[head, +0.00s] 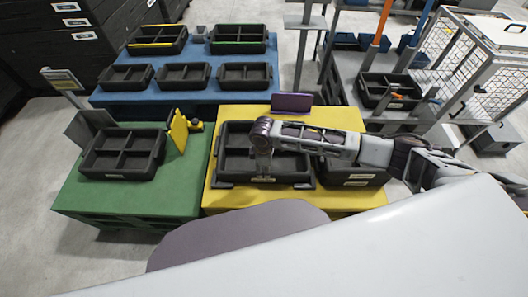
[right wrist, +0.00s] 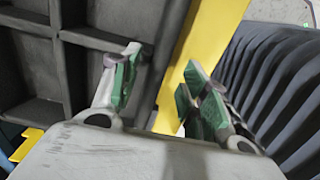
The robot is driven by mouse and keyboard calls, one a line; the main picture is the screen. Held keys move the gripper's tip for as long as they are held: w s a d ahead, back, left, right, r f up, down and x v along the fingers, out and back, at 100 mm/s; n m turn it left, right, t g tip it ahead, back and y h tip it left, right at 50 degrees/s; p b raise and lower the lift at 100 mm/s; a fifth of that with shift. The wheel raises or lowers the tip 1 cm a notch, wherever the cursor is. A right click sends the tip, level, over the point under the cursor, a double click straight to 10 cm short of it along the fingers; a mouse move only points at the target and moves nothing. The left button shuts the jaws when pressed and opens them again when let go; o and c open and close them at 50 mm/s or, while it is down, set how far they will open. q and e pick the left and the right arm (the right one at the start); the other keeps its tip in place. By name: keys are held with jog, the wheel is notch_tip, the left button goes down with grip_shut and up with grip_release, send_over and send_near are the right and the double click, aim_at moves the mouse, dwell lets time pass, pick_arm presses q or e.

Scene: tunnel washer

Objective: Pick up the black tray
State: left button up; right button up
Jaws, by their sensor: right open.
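A black divided tray (head: 234,165) lies on the yellow table (head: 350,119) in the head view. My right arm reaches in from the right, and my right gripper (head: 263,168) points down over the tray's near side, covering part of it. In the right wrist view the gripper (right wrist: 160,84) is open, with green pads on its fingers. The tray's compartments (right wrist: 95,75) show at the left there, and its dark rim runs behind the gap between the fingers. I cannot tell whether the fingers touch it. My left gripper is not in view.
Another dark tray (head: 352,181) sits to the right on the yellow table, partly under my arm. A green table (head: 85,195) holds a tray, and a blue table (head: 210,97) holds several. A wire cage (head: 462,70) stands at the right. A dark ribbed surface (right wrist: 275,75) is close beside the gripper.

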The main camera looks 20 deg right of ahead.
notch_tip(320, 180, down, 2)
jog(key=shift+f, duration=0.2)
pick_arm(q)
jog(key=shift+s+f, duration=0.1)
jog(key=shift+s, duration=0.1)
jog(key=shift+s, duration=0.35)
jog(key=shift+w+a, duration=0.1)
pick_arm(e)
jog(key=shift+f, duration=0.1)
jog(key=shift+f, duration=0.1)
pick_arm(q)
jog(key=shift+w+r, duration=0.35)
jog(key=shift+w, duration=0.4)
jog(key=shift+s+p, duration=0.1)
jog(key=shift+p, duration=0.2)
pick_arm(e)
jog(key=shift+f, duration=0.1)
